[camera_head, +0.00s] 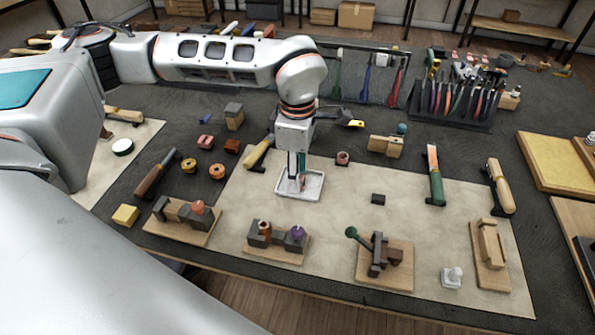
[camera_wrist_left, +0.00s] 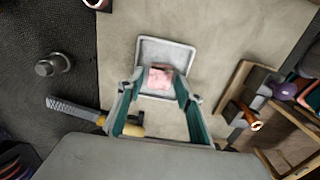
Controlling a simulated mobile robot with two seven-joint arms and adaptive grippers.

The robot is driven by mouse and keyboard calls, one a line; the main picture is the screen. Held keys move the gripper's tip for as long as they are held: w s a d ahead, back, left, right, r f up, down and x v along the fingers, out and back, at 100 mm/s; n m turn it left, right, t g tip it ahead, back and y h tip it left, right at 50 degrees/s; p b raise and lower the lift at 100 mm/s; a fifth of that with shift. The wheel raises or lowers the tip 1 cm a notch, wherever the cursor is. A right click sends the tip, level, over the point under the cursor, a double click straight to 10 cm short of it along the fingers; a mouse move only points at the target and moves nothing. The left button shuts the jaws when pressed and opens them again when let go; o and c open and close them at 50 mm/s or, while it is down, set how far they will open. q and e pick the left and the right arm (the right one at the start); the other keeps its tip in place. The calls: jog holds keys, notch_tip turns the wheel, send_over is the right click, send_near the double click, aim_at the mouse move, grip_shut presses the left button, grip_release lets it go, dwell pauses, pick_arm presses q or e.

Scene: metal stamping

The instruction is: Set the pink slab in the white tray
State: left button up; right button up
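The pink slab (camera_wrist_left: 160,77) is over the white tray (camera_wrist_left: 178,55) in the left wrist view, near the tray's side closest to my gripper. In the head view the white tray (camera_head: 313,190) lies on the beige mat, and a bit of the pink slab (camera_head: 302,183) shows at the fingertips. My left gripper (camera_head: 297,180) points straight down into the tray. In the left wrist view its fingers (camera_wrist_left: 160,80) stand on both sides of the slab, with narrow gaps seeming to show. The slab's underside is hidden. My right gripper is not in view.
A wooden-handled file (camera_head: 259,152) lies left behind the tray. A wooden fixture (camera_head: 277,240) stands in front of it and another (camera_head: 186,219) to the front left. The mat right around the tray is clear.

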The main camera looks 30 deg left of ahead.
pick_arm(q)
jog(key=shift+r+p, duration=0.85)
jog(key=shift+r, duration=0.6)
